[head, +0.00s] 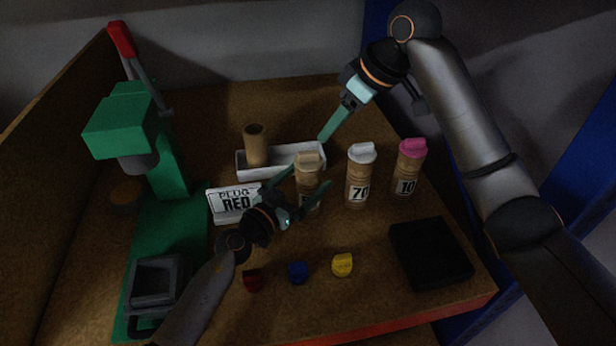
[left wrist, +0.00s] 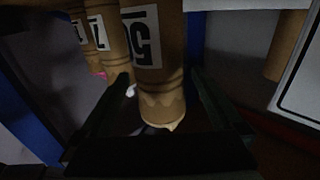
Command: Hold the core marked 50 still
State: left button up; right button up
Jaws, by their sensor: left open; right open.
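The core marked 50 (head: 306,184) is a brown cardboard tube standing upright with a tan cap on top. My left gripper (head: 309,185) is open, its fingers reaching to either side of this core. In the left wrist view the core (left wrist: 155,50) shows a partly visible label starting with 5, and its tan end lies between the open fingers (left wrist: 160,105). I cannot tell whether either finger touches it. In the head view the lower finger partly hides its label. My right gripper (head: 327,132) is open and empty, above and behind the white tray.
Cores marked 70 (head: 358,178), white cap, and 10 (head: 409,170), pink cap, stand to the right. A white tray (head: 285,172) holds an uncapped tube (head: 256,145). A PLUG RED sign (head: 235,203), green press (head: 165,150), red, blue and yellow plugs (head: 342,264) and a black pad (head: 430,252) surround them.

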aim_at(309, 153)
pick_arm(q)
jog(key=shift+w+d, duration=0.4)
jog(key=shift+w, duration=0.1)
jog(key=shift+c, duration=0.2)
